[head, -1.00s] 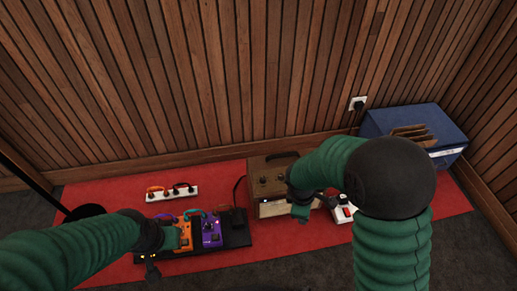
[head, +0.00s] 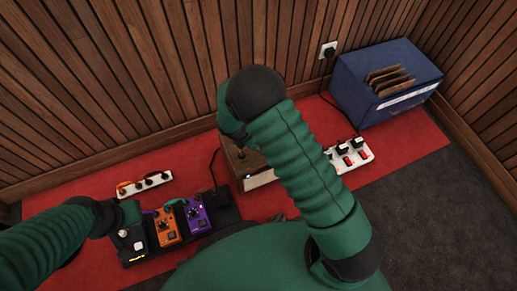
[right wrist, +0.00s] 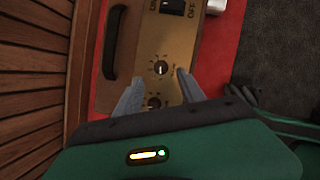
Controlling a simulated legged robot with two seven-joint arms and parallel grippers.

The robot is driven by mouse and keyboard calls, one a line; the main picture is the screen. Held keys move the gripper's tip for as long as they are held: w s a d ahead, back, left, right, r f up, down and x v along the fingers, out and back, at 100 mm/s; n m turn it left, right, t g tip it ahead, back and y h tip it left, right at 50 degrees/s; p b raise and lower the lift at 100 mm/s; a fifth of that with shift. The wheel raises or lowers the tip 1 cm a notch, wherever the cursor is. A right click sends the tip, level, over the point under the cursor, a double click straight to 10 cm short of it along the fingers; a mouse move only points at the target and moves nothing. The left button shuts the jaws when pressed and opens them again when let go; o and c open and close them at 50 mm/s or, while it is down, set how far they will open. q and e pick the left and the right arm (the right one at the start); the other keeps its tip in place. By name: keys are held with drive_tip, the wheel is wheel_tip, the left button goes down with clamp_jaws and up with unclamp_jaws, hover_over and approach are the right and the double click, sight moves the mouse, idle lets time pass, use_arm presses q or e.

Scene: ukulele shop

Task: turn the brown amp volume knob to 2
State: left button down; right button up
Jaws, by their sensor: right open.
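The brown amp (head: 250,164) stands on the red mat, mostly hidden behind my right arm in the head view. In the right wrist view its gold panel (right wrist: 187,45) shows an upper knob (right wrist: 160,68), a lower knob (right wrist: 153,102) and a switch (right wrist: 172,6) by the word OFF. The knob labels are too small to read. My right gripper (right wrist: 158,78) is open, its fingers on either side of the upper knob; contact cannot be told. My left gripper (head: 130,212) is over the pedalboard's left end, its jaws unclear.
The black pedalboard (head: 222,204) carries an orange pedal (head: 166,230) and a purple pedal (head: 197,216). A white power strip (head: 145,185) lies behind it. Right of the amp are a white strip with red switches (head: 352,156) and a blue crate (head: 385,85). The amp's black handle (right wrist: 115,42) is near my right gripper.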

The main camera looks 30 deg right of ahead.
drive_tip(key=b+x, duration=0.3)
drive_tip(key=x, duration=0.3)
drive_tip(key=shift+d+f, duration=0.15)
drive_tip(key=shift+f, duration=0.2)
use_arm(q)
drive_tip(key=x, duration=0.2)
drive_tip(key=s+x, duration=0.1)
drive_tip(key=x, duration=0.1)
use_arm(e)
drive_tip(key=shift+c, duration=0.5)
clamp_jaws()
